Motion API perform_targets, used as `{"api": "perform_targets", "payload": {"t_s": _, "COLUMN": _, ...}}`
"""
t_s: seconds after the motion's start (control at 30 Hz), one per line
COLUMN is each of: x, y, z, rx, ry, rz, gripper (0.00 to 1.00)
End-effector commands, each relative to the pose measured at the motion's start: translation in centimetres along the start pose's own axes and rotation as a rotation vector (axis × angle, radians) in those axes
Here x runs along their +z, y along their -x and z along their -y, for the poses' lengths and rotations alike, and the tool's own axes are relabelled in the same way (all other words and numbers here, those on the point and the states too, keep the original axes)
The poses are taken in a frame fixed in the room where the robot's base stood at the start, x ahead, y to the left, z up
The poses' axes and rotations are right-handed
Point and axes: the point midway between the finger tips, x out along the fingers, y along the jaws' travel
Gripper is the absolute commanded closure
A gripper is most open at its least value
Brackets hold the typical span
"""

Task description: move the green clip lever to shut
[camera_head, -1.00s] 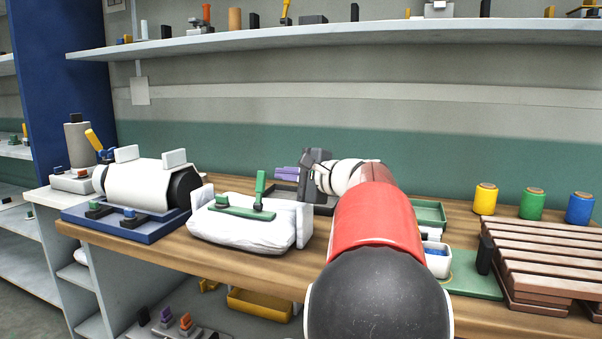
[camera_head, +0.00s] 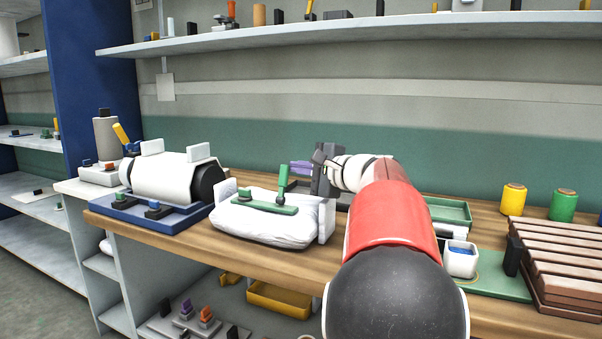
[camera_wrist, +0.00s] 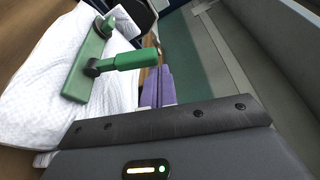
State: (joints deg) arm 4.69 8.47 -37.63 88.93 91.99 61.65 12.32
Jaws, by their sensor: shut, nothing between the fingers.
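The green clip (camera_head: 267,206) lies across the top of a white bag (camera_head: 262,229) on the bench. Its green lever (camera_head: 283,181) stands up, nearly upright, from the clip's right end. The wrist view shows the clip bar (camera_wrist: 86,66) and the lever (camera_wrist: 122,61) sticking out from its dark pivot. My gripper (camera_head: 319,170) is shut and empty, just right of the lever, with a small gap between them.
A white roll (camera_head: 165,178) on a blue base stands left of the bag. A white block (camera_head: 326,220) stands at the bag's right end, under my arm. A green tray (camera_head: 449,212) and slatted wooden rack (camera_head: 562,262) are at right.

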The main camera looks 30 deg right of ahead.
Motion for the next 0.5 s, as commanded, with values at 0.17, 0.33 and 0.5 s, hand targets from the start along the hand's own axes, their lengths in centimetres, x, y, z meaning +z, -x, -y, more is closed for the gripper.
{"api": "perform_targets", "payload": {"t_s": 0.17, "x": 0.17, "y": 0.11, "z": -0.05, "rx": -0.011, "ry": 0.026, "rz": 0.000, "gripper": 1.00}}
{"api": "perform_targets", "payload": {"t_s": 0.33, "x": 0.43, "y": 0.19, "z": -0.23, "rx": -0.023, "ry": 0.061, "rz": 0.000, "gripper": 1.00}}
{"api": "perform_targets", "payload": {"t_s": 0.5, "x": 1.02, "y": 0.43, "z": -0.49, "rx": -0.052, "ry": 0.138, "rz": 0.001, "gripper": 1.00}}
